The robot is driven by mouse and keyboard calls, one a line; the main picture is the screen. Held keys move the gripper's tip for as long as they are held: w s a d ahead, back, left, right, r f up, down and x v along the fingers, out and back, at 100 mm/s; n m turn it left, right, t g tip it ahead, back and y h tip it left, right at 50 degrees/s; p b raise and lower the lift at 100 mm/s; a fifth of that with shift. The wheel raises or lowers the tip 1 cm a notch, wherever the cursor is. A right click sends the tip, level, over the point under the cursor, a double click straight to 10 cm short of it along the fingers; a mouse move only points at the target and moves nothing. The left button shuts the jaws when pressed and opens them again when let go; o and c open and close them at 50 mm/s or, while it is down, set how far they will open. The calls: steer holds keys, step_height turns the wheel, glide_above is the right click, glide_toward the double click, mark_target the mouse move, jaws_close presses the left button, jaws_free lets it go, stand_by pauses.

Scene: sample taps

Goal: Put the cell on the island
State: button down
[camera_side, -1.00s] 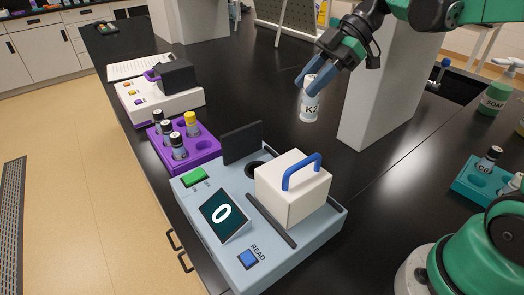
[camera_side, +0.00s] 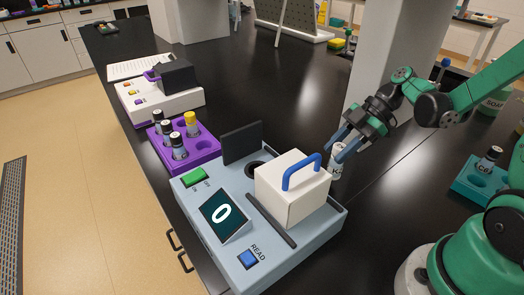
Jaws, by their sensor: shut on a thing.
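A small clear cell (camera_side: 336,160) with a white label, its letters partly covered, is held between the blue fingers of my gripper (camera_side: 344,148). My gripper is shut on it, just behind and right of the white block with the blue handle. The cell's lower end is close to the black bench top (camera_side: 290,110); I cannot tell whether it touches. The black bench is the island, with a tall grey column rising from it behind my gripper.
A light blue reader (camera_side: 219,256) with a white handled block (camera_side: 285,200) stands in front. A purple rack (camera_side: 205,150) holds several vials. A teal rack (camera_side: 466,187) with a vial stands at right.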

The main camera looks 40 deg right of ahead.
steer(key=shift+f, duration=1.1)
steer(key=shift+f, duration=0.1)
steer(key=c, duration=0.5)
jaws_free()
steer(key=shift+c, duration=0.2)
